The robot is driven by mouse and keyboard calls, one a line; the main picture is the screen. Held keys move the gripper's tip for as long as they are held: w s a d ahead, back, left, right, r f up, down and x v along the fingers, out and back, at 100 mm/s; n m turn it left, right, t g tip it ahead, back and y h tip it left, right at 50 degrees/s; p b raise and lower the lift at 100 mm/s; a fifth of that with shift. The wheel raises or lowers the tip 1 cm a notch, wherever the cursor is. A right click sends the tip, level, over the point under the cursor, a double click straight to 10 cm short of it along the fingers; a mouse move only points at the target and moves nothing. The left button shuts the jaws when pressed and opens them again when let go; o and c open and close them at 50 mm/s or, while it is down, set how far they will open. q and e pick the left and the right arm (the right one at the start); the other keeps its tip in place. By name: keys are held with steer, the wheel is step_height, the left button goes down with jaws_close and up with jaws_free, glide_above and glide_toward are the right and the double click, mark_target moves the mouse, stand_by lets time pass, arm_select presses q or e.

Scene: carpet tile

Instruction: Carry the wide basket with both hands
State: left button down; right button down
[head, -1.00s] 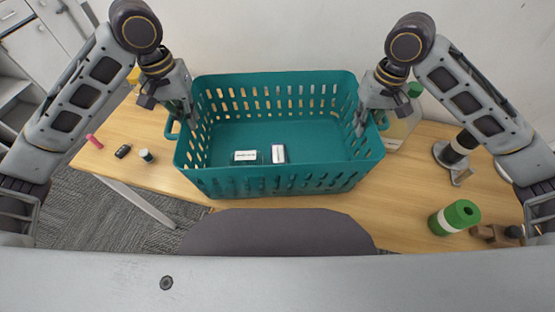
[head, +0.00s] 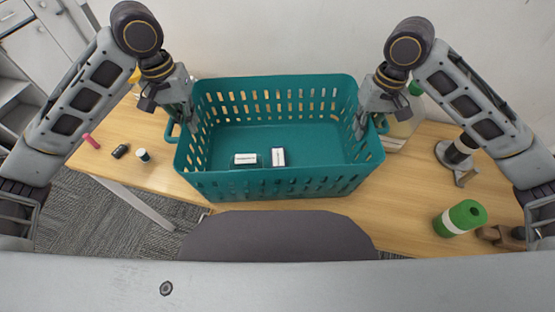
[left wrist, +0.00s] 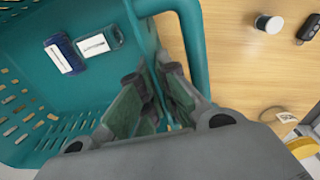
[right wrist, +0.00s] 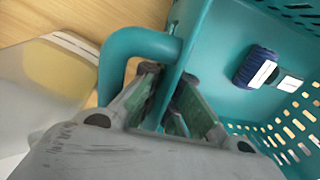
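The wide teal basket (head: 280,184) is in the middle of the head view, upright over the wooden table; whether its bottom touches the tabletop is hard to tell. Two small labelled items lie in it: a dark blue one (head: 278,157) and a greenish one (head: 246,159). My left gripper (head: 188,112) is shut on the basket's left end wall by the handle; its fingers straddle that wall in the left wrist view (left wrist: 152,92). My right gripper (head: 361,117) is shut on the right end wall, also straddled in the right wrist view (right wrist: 168,92). The fingertips are partly hidden.
The table (head: 410,190) holds a green roll (head: 464,217), a dark-and-metal device (head: 459,152) and a green-capped clear container (head: 402,122) at right. A pink item (head: 91,142), a black fob (head: 120,151) and a small jar (head: 143,155) lie at left. A dark chair back (head: 278,236) stands in front.

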arm_select(q)
steer(key=shift+a+f, duration=0.15)
steer(key=shift+f, duration=0.05)
arm_select(e)
steer(key=shift+d+f, duration=0.15)
arm_select(q)
steer(key=c, duration=2.1)
jaws_free()
arm_select(e)
steer(key=c, duration=2.1)
jaws_free()
steer(key=shift+f, duration=0.1)
arm_select(q)
steer(key=o, duration=0.5)
steer(key=shift+c, duration=0.2)
arm_select(e)
steer(key=o, duration=0.5)
steer(key=shift+c, duration=0.2)
arm_select(q)
steer(key=shift+r, duration=0.1)
